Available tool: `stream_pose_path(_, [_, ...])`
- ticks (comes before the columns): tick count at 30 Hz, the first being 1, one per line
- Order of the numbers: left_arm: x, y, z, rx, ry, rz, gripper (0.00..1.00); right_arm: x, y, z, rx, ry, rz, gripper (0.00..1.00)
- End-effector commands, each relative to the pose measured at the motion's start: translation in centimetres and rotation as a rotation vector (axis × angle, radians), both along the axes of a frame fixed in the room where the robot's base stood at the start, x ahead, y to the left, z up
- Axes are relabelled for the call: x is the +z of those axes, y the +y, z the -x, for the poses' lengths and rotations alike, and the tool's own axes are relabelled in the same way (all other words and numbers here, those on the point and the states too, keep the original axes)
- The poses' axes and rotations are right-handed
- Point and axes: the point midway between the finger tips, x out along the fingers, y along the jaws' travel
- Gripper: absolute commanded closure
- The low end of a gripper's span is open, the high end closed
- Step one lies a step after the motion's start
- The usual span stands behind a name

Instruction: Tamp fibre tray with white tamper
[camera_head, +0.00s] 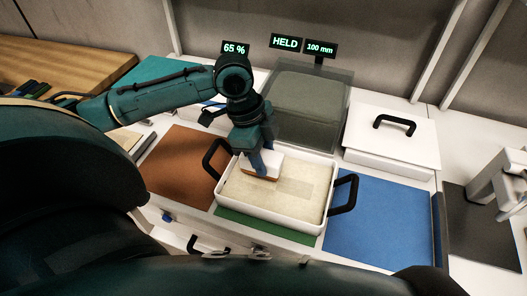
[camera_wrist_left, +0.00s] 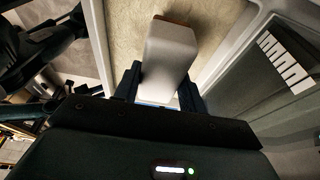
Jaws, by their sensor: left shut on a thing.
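The fibre tray (camera_head: 251,209) is a white tray with a black handle at each end, filled with pale cream fibre (camera_head: 285,190). The fibre shows a smoother, slightly darker rectangular patch right of the tamper. My left gripper (camera_head: 264,160) points down over the tray's back left part, shut on the white tamper (camera_head: 273,166), a white block with a brown lower edge. In the left wrist view the tamper (camera_wrist_left: 170,55) sits between the fingers, with fibre (camera_wrist_left: 130,25) behind it. I cannot tell whether the tamper touches the fibre. My right gripper is not in view.
The tray stands on a green mat (camera_head: 265,233), between a brown mat (camera_head: 180,170) and a blue mat (camera_head: 375,220). A clear hopper (camera_head: 310,105) stands behind it, with displays reading "65 %", "HELD" and "100 mm". A white lidded box (camera_head: 390,150) is at back right.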

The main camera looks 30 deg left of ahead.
Motion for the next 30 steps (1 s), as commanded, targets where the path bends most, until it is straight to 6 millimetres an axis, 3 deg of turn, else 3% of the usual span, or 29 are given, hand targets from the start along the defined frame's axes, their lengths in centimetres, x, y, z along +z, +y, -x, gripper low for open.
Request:
stream_pose_path(13, [-0.1,0.0,0.0,0.000,0.000,0.001,0.87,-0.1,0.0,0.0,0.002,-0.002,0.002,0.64])
stream_pose_path(30, [-1.8,0.0,0.0,0.000,0.000,0.001,0.87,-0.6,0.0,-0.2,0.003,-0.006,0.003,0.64])
